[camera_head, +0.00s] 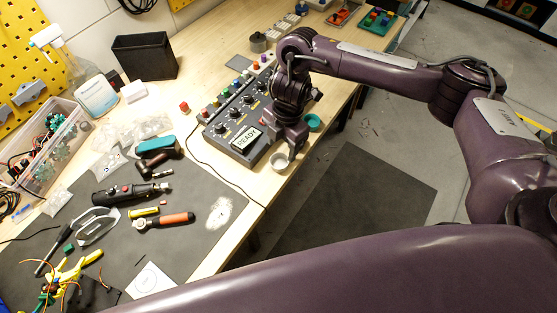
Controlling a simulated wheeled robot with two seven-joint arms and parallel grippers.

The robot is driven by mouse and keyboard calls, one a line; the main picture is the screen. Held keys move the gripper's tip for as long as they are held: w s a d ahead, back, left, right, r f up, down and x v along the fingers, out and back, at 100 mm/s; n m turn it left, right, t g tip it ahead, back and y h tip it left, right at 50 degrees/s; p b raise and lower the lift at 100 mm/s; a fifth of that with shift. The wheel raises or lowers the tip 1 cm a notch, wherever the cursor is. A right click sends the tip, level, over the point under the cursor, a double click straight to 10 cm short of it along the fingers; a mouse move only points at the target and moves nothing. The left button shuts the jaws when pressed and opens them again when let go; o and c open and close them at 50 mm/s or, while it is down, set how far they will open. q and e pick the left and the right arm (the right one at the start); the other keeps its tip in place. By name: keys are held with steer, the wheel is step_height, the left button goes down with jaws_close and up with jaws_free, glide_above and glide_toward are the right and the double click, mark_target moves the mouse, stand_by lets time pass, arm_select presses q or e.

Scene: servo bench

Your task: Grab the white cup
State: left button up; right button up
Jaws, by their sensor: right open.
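The white cup (280,161) stands near the bench's edge, just in front of the grey control box with the READY display. My right gripper (284,148) is open and points down right above the cup. Its fingers are small and dark, and I cannot tell whether they touch the cup's rim. The gripper hides part of the cup's far side. My left gripper is not in view.
A teal cup (313,123) stands close to the right of my right gripper. The control box (236,128) with knobs is close on the left. A dark mat (190,250) with several tools lies at the front left. Bare wood lies between the mat and the control box.

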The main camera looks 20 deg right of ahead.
mark_target(279, 165)
steer(key=f, duration=0.6)
steer(key=shift+s+a, duration=0.15)
steer(key=shift+a, duration=0.2)
steer(key=c, duration=0.7)
